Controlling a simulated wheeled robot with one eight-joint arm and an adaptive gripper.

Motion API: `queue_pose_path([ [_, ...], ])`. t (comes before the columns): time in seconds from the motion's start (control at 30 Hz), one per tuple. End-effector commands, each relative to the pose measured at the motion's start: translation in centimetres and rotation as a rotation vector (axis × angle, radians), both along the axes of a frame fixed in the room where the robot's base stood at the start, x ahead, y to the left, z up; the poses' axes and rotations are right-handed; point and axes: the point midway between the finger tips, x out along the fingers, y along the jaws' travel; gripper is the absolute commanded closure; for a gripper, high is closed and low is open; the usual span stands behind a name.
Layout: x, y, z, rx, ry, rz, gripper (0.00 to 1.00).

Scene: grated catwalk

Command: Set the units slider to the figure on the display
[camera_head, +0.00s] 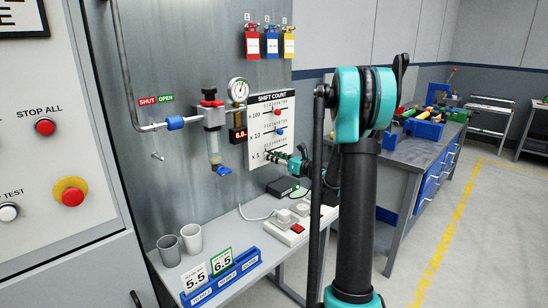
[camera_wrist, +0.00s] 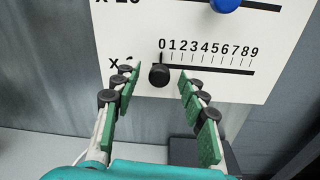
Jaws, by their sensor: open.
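The white SHIFT COUNT board (camera_head: 283,105) hangs on the metal wall with three slider rows. The lowest row is the units slider, marked x 1. Its black knob (camera_wrist: 158,75) sits at the left end of its slot, under the 0 of the printed 0 to 9 scale (camera_wrist: 210,50). My gripper (camera_wrist: 158,78) is open, with its green-padded fingers on either side of the knob and apart from it. In the head view my gripper (camera_head: 283,157) hides the knob. A small dark display (camera_head: 238,135) with orange digits, seemingly 6.0, is left of the board.
The blue tens knob (camera_wrist: 227,4) is above the units row; the red hundreds knob (camera_head: 278,112) is higher. A gauge (camera_head: 238,89) and a valve with pipe (camera_head: 212,112) are left of the board. Below, a shelf holds cups (camera_head: 191,238), signs and a power strip (camera_head: 297,226).

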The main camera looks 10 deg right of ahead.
Motion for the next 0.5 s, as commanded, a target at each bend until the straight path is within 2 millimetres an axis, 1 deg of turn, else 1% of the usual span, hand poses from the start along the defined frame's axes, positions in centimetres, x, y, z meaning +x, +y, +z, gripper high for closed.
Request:
queue_pose_path([
  [0.1,0.35,0.3,0.0,0.0,0.0,0.0,0.57],
  [0.33,0.39,0.3,0.0,0.0,0.0,-0.001,0.57],
  [0.37,0.39,0.3,0.0,0.0,0.0,-0.001,0.58],
  [0.5,0.38,0.29,0.0,0.0,0.0,-0.001,0.76],
])
